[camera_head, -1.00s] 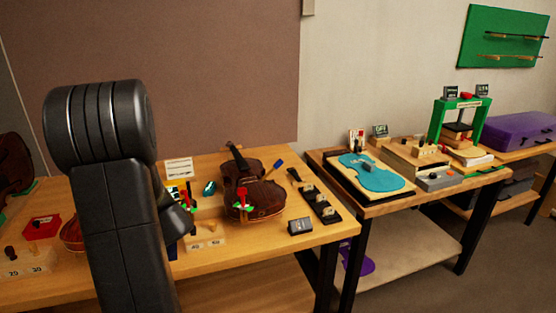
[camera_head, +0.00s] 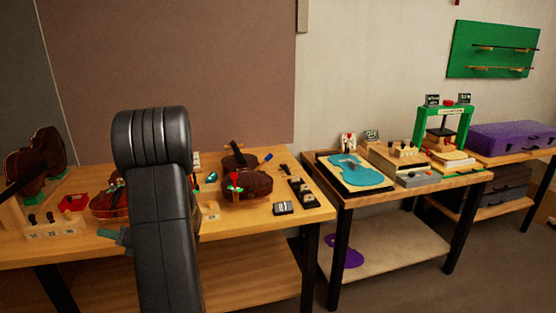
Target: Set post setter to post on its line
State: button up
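The bench (camera_head: 262,220) on the left carries violins. One dark red-brown violin body (camera_head: 247,190) lies right of my arm, with a small red and green piece (camera_head: 234,182) on it. Another violin body (camera_head: 108,203) lies left of my arm and is partly hidden by it. I cannot pick out the post setter or its line with certainty. A blue-ended tool (camera_head: 268,157) lies beside the right violin. My dark arm stands in front of the bench and hides its middle. My gripper is not clearly visible; a small dark teal part (camera_head: 115,235) shows at the arm's left side, and I cannot tell what it is.
A red tray (camera_head: 74,203) and a wooden block with knobs (camera_head: 55,228) are at the bench's left. Small dark blocks (camera_head: 298,187) line its right side. A second table holds a blue violin-shaped piece (camera_head: 352,170) and a green press frame (camera_head: 444,118). A purple case (camera_head: 510,137) is farther right.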

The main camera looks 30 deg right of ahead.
aim_at(269, 155)
jog(key=z, duration=1.6)
jog(key=i+j+z, duration=0.1)
jog(key=j, duration=0.2)
jog(key=i+j+z, duration=0.1)
jog(key=j, duration=0.25)
jog(key=i+j+z, duration=0.1)
jog(key=j, duration=0.25)
jog(key=i+j+z, duration=0.25)
jog(key=j, duration=0.5)
jog(key=i, duration=0.05)
